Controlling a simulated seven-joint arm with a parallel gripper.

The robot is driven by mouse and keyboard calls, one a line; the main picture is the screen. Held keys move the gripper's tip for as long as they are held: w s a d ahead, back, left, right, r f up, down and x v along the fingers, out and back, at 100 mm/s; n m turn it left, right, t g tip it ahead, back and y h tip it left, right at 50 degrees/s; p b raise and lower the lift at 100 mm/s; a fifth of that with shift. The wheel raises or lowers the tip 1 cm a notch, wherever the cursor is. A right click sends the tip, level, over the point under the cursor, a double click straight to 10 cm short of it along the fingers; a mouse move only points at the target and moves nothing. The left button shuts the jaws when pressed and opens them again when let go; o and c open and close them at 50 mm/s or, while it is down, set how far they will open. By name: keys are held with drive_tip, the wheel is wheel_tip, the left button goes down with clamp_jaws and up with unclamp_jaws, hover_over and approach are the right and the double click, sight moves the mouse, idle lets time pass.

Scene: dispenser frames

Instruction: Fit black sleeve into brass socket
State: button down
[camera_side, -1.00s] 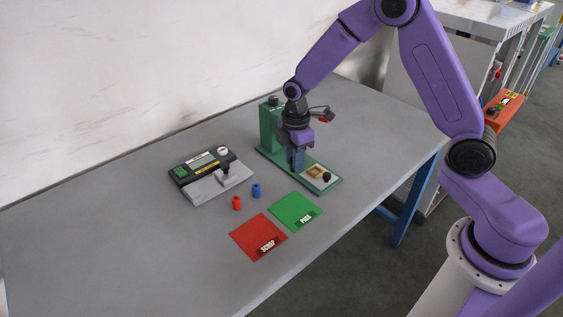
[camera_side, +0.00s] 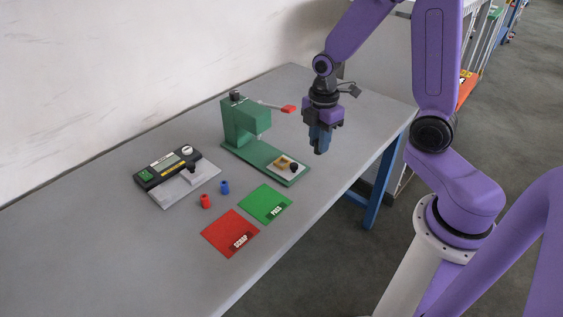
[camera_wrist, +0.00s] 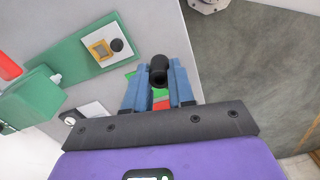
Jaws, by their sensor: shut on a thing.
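My gripper (camera_side: 319,143) is in the air to the right of the green press, near the table's right edge. In the wrist view my gripper (camera_wrist: 159,88) has its blue fingers shut on the black sleeve (camera_wrist: 158,72), whose round open end shows between the fingertips. The brass socket (camera_side: 283,163) is a square brass-coloured piece on a white plate at the front end of the press base. It also shows in the wrist view (camera_wrist: 99,49), up and left of the sleeve, with a gap between them.
The green press (camera_side: 240,120) has a red-handled lever (camera_side: 288,108). A black knob (camera_side: 294,167) sits beside the socket. A gauge (camera_side: 178,175), red bushing (camera_side: 205,201), blue bushing (camera_side: 224,187), green PASS mat (camera_side: 265,203) and red SCRAP mat (camera_side: 230,233) lie left. The front left table is clear.

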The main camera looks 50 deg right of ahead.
drive_tip(key=w+f, duration=0.3)
drive_tip(key=w, duration=0.1)
drive_tip(key=w+d+f, duration=0.1)
drive_tip(key=w+f, duration=0.2)
drive_tip(key=w, duration=0.1)
drive_tip(key=w+f, duration=0.3)
drive_tip(key=w, duration=0.2)
drive_tip(key=shift+d, duration=0.25)
drive_tip(key=shift+w+f, duration=0.25)
drive_tip(key=shift+f, duration=1.7)
drive_tip(key=shift+f, duration=0.15)
drive_tip(key=c, duration=1.2)
unclamp_jaws()
drive_tip(key=shift+c, duration=0.2)
